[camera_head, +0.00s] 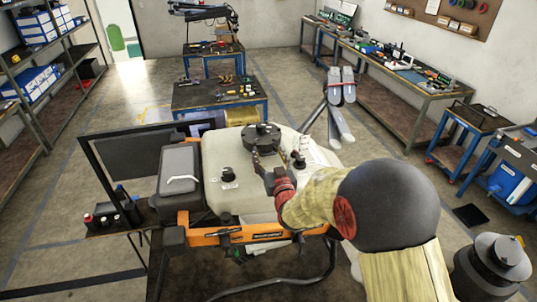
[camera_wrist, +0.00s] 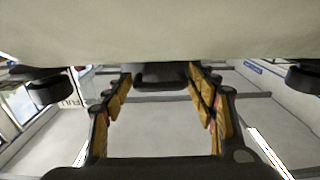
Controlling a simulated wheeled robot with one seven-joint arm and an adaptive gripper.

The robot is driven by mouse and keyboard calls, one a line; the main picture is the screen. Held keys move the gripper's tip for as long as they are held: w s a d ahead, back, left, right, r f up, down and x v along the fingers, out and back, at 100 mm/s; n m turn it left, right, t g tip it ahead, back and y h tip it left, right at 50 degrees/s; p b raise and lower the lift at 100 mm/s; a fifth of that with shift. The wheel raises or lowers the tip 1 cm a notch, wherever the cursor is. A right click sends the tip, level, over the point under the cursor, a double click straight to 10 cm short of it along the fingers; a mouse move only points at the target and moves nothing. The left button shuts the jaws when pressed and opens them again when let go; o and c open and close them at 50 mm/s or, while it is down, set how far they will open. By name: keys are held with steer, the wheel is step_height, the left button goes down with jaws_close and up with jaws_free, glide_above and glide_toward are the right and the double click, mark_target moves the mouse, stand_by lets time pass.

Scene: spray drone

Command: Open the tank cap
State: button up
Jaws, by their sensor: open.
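The black tank cap (camera_head: 262,137) sits on top of the off-white tank (camera_head: 235,165) of the spray drone in the head view. My gripper (camera_head: 268,162) reaches over the tank on the near side of the cap. In the wrist view my gripper (camera_wrist: 160,92) has its two yellow-padded fingers apart. A dark cap shape (camera_wrist: 160,74) shows beyond and between the fingertips, against the pale tank (camera_wrist: 160,35). I cannot tell whether either finger touches it. The wrist view looks upside down.
Smaller black knobs stand on the tank, one at its front left (camera_head: 228,175). A grey box (camera_head: 180,170) stands beside the tank. A folded grey drone arm (camera_head: 341,100) rises at the back right. Workbenches (camera_head: 405,80) line the right wall.

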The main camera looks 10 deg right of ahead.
steer(key=shift+c, duration=0.5)
steer(key=c, duration=1.1)
steer(key=shift+c, duration=0.7)
steer(key=shift+r, duration=0.1)
